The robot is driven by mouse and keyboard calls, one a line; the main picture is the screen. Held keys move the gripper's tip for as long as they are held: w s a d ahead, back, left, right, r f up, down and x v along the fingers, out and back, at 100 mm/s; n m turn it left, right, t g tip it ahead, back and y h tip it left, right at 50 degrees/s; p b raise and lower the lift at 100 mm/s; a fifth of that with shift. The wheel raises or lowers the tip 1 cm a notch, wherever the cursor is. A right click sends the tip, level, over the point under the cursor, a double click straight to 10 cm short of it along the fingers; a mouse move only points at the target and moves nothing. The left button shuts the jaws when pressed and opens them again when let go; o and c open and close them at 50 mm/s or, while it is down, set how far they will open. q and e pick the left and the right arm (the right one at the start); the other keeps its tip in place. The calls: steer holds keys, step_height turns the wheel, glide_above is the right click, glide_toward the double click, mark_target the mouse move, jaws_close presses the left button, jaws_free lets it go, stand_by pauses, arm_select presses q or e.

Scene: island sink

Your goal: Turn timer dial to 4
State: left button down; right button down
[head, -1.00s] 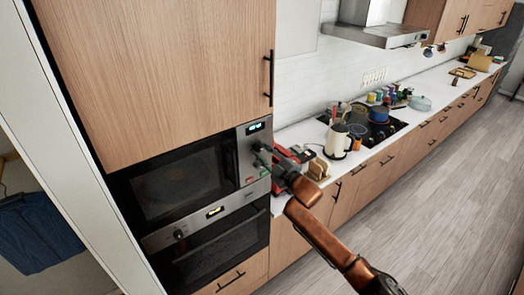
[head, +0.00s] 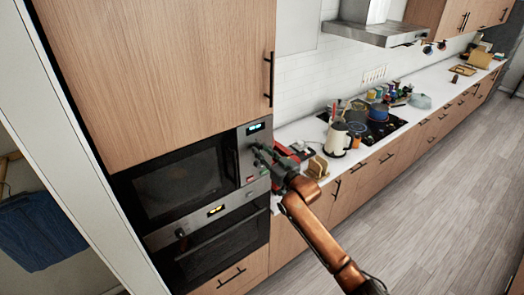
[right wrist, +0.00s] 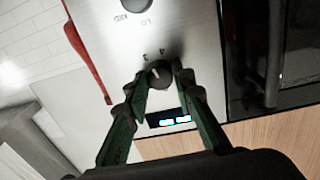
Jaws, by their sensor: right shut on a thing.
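The timer dial (right wrist: 158,76) is a round dark knob with a light pointer mark, on the microwave's steel control panel (right wrist: 185,30). In the head view my right gripper (head: 262,157) is at the microwave panel and hides the dial. The microwave (head: 180,188) has a lit display (head: 256,128) above the gripper; the display also shows in the right wrist view (right wrist: 174,120). My left gripper is out of view.
A second knob (right wrist: 134,5) sits on the same panel. An oven (head: 222,238) is below the microwave. A red object (head: 284,168) on the counter is close to my right wrist. A kettle (head: 337,140) and pots stand farther along the counter. The floor (head: 430,200) is clear.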

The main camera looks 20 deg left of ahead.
steer(key=m+p, duration=0.1)
steer(key=m, duration=0.5)
steer(key=shift+f, duration=0.2)
stand_by(0.5)
steer(key=c, duration=2)
jaws_free()
steer(key=shift+c, duration=0.2)
steer(key=o, duration=0.4)
steer(key=shift+r, duration=0.1)
steer(key=v, duration=1.2)
steer(key=shift+r, duration=0.2)
